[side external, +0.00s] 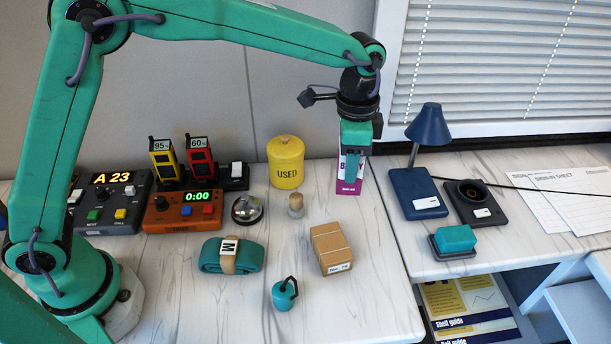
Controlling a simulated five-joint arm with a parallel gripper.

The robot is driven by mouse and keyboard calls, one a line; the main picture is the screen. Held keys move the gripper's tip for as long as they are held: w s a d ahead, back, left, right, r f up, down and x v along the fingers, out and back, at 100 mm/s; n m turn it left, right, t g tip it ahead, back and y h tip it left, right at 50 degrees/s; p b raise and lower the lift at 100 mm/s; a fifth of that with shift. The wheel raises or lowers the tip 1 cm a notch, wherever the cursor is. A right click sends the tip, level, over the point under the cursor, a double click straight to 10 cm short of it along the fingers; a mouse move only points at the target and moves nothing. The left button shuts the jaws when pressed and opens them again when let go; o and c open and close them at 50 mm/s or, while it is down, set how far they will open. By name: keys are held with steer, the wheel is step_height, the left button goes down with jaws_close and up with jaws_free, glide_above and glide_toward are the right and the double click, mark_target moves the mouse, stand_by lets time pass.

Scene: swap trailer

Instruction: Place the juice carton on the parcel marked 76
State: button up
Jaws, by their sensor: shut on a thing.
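The juice carton (349,187), purple and white, is upright beneath my gripper (353,160) at the back right of the left table. My gripper points down and is shut on the carton, covering much of its upper part. I cannot tell whether the carton's base touches the table. The parcel (327,240) is a small brown box lying nearer the front, below and slightly left of the carton in the picture. Its top is bare, and a white label is on its front face. The label's print is too small to read surely.
A wooden peg (296,205) stands left of the parcel, and a yellow "USED" tub (287,162) stands behind it. A teal weight (285,294) and a rolled teal strap (232,256) lie in front and left. A blue lamp (418,190) stands right, across the table gap.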

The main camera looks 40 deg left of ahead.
steer(key=s+d+r+m, duration=0.2)
steer(key=s+d+m, duration=0.2)
steer(key=s, duration=0.5)
steer(key=s+d+r+m, duration=0.2)
steer(key=s+d+m, duration=0.1)
steer(key=s, duration=0.6)
glide_above(331, 242)
steer(key=shift+f, duration=5.6)
steer(key=shift+f, duration=0.15)
steer(key=o, duration=1.1)
